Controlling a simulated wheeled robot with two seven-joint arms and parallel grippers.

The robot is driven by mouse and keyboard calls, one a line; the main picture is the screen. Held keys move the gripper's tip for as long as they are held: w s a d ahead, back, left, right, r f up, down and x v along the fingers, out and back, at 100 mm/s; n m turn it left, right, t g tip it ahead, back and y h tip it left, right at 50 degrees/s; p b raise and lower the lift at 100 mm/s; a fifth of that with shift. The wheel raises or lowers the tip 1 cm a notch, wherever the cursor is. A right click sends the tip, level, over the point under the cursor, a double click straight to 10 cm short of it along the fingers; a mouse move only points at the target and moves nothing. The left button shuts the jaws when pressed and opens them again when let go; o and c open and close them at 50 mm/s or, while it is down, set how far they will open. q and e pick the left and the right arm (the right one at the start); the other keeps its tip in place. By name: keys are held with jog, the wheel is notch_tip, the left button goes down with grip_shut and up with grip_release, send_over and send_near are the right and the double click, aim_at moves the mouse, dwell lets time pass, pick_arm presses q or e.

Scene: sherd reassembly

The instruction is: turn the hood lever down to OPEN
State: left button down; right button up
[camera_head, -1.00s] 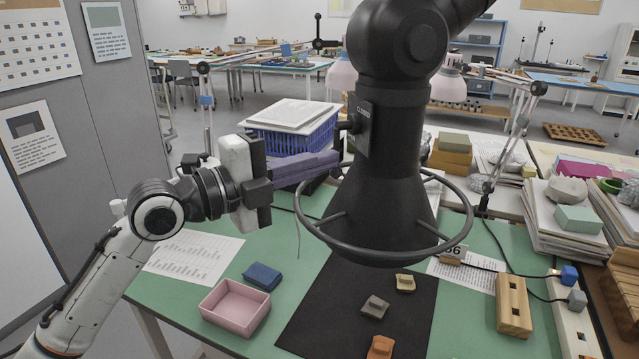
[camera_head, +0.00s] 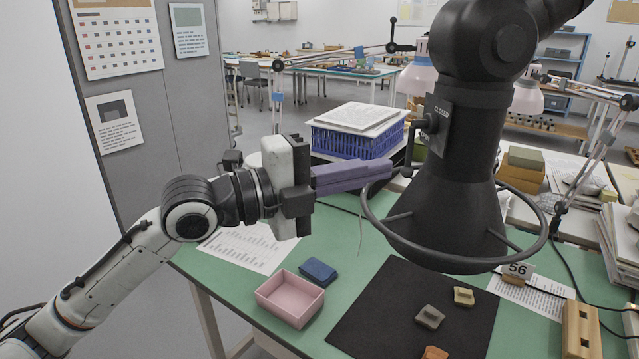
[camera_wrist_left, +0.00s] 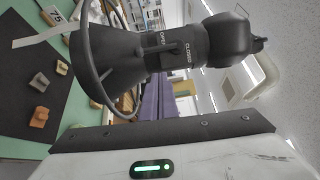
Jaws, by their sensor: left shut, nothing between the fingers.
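The black hood (camera_head: 453,200) hangs over the table with a ring around its flared lower end. A label plate on its left side reads CLOSED in the head view. The dark lever (camera_head: 421,124) sticks out left of that plate; its exact angle is hard to tell against the background. In the left wrist view the hood (camera_wrist_left: 108,55) appears sideways, its plate reading OPEN and CLOSED beside the lever (camera_wrist_left: 171,48). My right gripper is out of view.
On the green table are a pink tray (camera_head: 271,305), a blue block (camera_head: 319,271) and a black mat (camera_head: 385,318) with several sherds. A blue-purple crate (camera_head: 350,142) stands behind my fingers. The hood's ring (camera_head: 405,251) reaches close below the fingertips.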

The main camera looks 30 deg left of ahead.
pick_arm(q)
jog(key=b+v, duration=0.3)
jog(key=v, duration=0.4)
jog(key=shift+a+f, duration=0.1)
jog(key=shift+a, duration=0.05)
jog(key=s+a+f+n+g+y, duration=0.1)
jog(key=s+f+n+g+y, duration=0.15)
jog(key=f+n, duration=0.75)
jog(key=s+f+n+g+y, duration=0.15)
jog(key=f+y, duration=0.25)
jog(key=f, duration=1.4)
jog(key=s+d+f+n+g+y, duration=0.35)
jog(key=s+f+n+g, duration=0.35)
jog(key=s+f+n, duration=0.7)
jog(key=w+d+f+m+t+h, duration=0.2)
jog(key=d+f+t, duration=0.2)
jog(key=f, duration=0.8)
jog(key=shift+w+d+t+p, duration=0.25)
jog(key=shift+d+t+p, duration=0.05)
jog(key=shift+d, duration=0.55)
